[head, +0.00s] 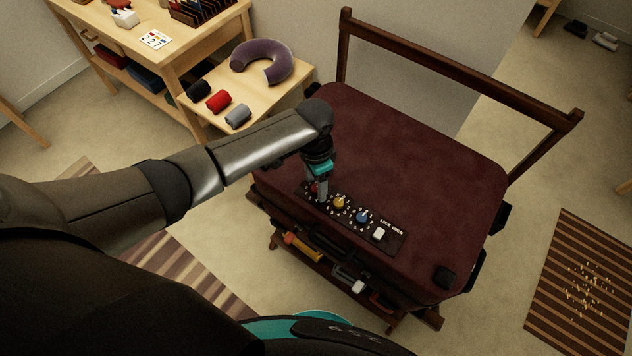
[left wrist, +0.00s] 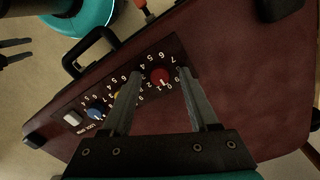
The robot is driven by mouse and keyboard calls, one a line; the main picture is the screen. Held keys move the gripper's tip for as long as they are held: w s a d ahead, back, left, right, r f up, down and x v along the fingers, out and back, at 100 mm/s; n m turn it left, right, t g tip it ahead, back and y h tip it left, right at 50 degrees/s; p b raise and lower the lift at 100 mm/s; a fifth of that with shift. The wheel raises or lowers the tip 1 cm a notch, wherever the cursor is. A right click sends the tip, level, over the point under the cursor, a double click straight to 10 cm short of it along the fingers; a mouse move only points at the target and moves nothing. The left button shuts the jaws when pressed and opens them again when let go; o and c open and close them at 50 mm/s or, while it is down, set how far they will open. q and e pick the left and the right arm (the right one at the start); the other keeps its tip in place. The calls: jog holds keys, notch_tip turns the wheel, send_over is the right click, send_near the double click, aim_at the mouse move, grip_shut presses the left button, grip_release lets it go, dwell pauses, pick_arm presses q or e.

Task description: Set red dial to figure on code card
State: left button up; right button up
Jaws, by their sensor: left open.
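The red dial (left wrist: 160,76) sits at one end of the lock panel (left wrist: 140,88) on the maroon suitcase (head: 400,170), with figures printed around it. In the head view it is mostly hidden by my left gripper (head: 319,192). My left gripper points down at the dial. In the left wrist view its open fingers (left wrist: 160,84) stand on either side of the dial; I cannot tell whether they touch it. The code card (head: 155,40), with coloured figures too small to read surely, lies on the desk at upper left. Dark prongs at the left wrist view's left edge may be my right gripper.
The panel also has a yellow dial (head: 340,202), a blue dial (head: 362,217) and a white button (head: 379,234). A wooden rack rail (head: 450,65) stands behind the suitcase. A side table holds a neck pillow (head: 263,62) and rolled cloths. A striped mat (head: 582,290) lies at right.

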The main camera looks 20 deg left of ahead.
pick_arm(q)
grip_shut()
dwell(0.4)
